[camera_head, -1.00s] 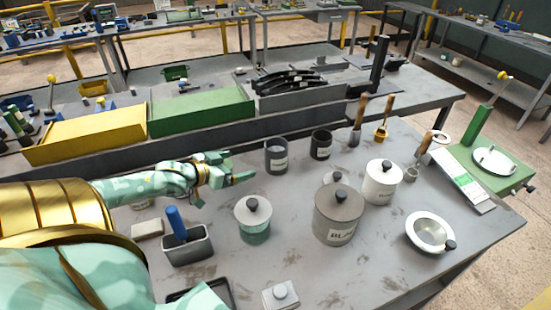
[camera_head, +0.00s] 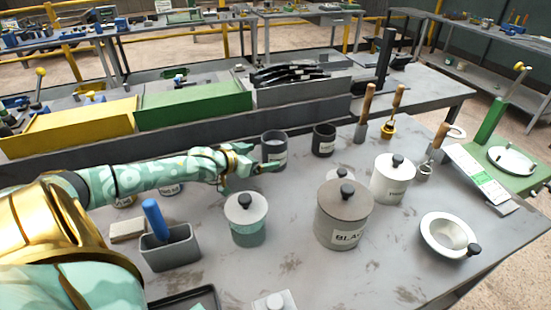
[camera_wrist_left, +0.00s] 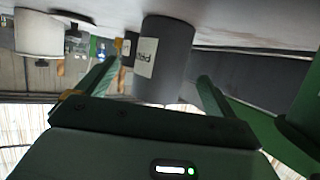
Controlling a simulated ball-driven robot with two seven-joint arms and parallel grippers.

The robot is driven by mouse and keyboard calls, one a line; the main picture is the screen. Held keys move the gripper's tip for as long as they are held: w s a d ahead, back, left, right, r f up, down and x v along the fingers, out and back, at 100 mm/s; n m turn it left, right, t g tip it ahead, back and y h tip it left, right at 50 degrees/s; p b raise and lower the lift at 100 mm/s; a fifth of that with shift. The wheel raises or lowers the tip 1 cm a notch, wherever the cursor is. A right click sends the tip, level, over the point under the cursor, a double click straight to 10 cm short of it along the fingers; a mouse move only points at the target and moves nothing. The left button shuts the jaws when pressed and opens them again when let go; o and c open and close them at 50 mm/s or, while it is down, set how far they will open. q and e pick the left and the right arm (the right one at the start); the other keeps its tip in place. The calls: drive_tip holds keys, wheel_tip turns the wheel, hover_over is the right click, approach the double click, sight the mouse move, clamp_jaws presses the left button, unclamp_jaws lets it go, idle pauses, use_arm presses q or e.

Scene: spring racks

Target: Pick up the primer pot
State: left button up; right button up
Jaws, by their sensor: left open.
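The primer pot (camera_head: 274,147) is an open dark grey cylinder with a white label, upright on the grey bench. In the left wrist view the primer pot (camera_wrist_left: 163,60) appears upside down, its label partly readable. My left gripper (camera_head: 260,160) is open, just left of the pot in the head view, with its fingers pointing towards it. In the wrist view the pot stands ahead, between the lines of the two fingers; contact with them is not visible. My right gripper is not in view.
A black pot (camera_head: 323,140) stands just right of the primer pot. A lidded pot (camera_head: 248,231) and a large lidded canister (camera_head: 340,220) stand nearer, with a white lidded pot (camera_head: 391,185) to the right. Green (camera_head: 195,107) and yellow bins (camera_head: 70,130) line the back.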

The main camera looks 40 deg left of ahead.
sight(265, 156)
use_arm(q)
drive_tip(key=b+x, duration=0.2)
drive_tip(key=x, duration=0.2)
drive_tip(key=shift+a+f+b, duration=0.2)
drive_tip(key=shift+b, duration=0.2)
drive_tip(key=shift+w, duration=0.45)
drive_tip(key=shift+r, duration=0.1)
drive_tip(key=c, duration=1.2)
drive_tip(key=shift+c, duration=1.2)
drive_tip(key=shift+r, duration=0.15)
